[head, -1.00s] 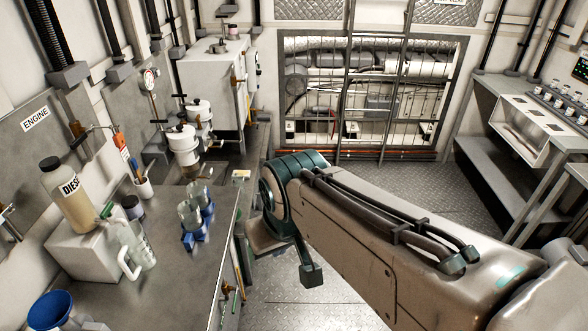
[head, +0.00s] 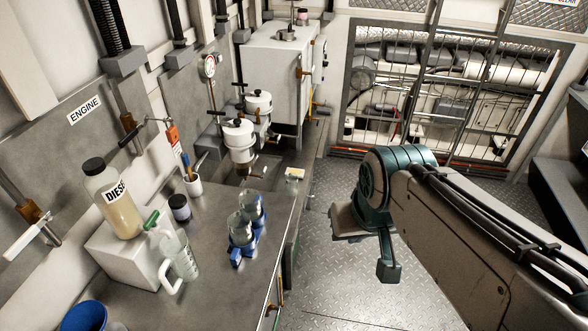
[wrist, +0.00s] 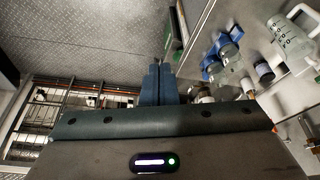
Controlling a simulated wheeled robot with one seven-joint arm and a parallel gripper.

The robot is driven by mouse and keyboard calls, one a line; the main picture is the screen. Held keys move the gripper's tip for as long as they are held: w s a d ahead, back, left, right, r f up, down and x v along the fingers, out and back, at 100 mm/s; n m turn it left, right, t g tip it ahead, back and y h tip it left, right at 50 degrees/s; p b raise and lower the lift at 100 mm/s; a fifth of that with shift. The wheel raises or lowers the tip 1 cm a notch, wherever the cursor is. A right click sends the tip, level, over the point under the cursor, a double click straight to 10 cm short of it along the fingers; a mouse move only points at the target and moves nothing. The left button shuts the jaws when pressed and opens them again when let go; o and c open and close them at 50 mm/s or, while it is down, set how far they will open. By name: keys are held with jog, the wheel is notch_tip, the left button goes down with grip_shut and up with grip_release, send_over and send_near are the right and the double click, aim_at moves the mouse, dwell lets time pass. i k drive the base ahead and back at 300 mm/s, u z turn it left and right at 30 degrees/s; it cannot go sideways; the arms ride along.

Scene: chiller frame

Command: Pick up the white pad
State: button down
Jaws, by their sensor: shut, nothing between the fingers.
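A small pale pad (head: 295,173), whitish with a yellowish tint, lies at the edge of the steel counter, past the blue stand of glass jars. It is small in the head view, and I cannot be sure it is the white pad. I cannot make it out clearly in the wrist view. My gripper (wrist: 157,82) shows in the wrist view with its two blue fingers together and nothing between them. In the head view my arm reaches over the floor to the right of the counter, apart from the pad.
The counter (head: 225,290) holds a diesel bottle (head: 121,203), a clear jug (head: 178,258), a blue jar stand (head: 243,240) and a dark-lidded jar (head: 179,208). White filter housings (head: 239,140) stand behind. The floor (head: 335,285) right of the counter is open.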

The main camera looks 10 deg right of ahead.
aim_at(300, 173)
jog(key=z, duration=0.7)
jog(key=i, duration=1.2)
jog(key=z, duration=0.4)
jog(key=i, duration=1.5)
jog(key=u, duration=1.25)
jog(key=i, duration=0.75)
jog(key=u, duration=0.6)
